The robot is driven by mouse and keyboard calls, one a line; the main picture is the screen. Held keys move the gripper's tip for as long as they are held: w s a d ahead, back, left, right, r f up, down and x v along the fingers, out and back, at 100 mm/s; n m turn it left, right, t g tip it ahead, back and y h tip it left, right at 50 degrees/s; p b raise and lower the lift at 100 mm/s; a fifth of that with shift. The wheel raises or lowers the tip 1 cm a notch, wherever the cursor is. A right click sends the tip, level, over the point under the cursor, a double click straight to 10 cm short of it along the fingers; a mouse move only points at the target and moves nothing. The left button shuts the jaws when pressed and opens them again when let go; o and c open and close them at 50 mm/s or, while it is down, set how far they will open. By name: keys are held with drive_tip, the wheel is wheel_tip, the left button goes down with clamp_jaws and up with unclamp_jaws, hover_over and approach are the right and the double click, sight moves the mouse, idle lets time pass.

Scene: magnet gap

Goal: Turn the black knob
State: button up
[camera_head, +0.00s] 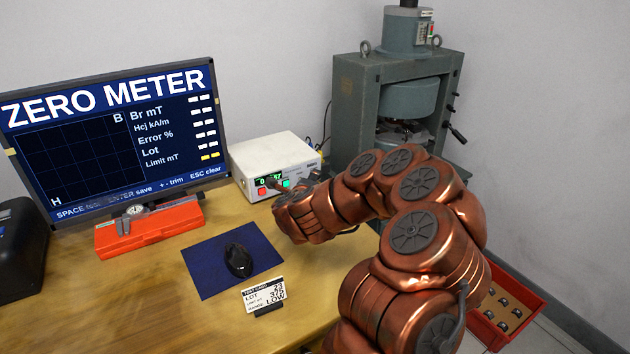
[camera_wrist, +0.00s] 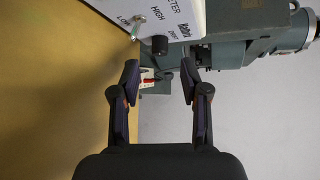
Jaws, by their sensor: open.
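The black knob (camera_wrist: 160,45) is on the white front panel of the meter box (camera_wrist: 175,18), beside the printed word "DRIFT" in the wrist view. My gripper (camera_wrist: 160,76) is open and empty, with its two dark fingers apart on either side of the line to the knob. The fingertips appear short of the knob, and I see no contact. In the head view the white meter box (camera_head: 262,152) stands at the back of the bench with a lit green display. My arm reaches to its front there and hides the knob.
A metal toggle switch (camera_wrist: 138,24) marked LOW and HIGH sits next to the knob. A grey press (camera_head: 352,110) stands behind.

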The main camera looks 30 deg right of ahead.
drive_tip(key=shift+v, duration=1.85)
drive_tip(key=shift+d, duration=0.1)
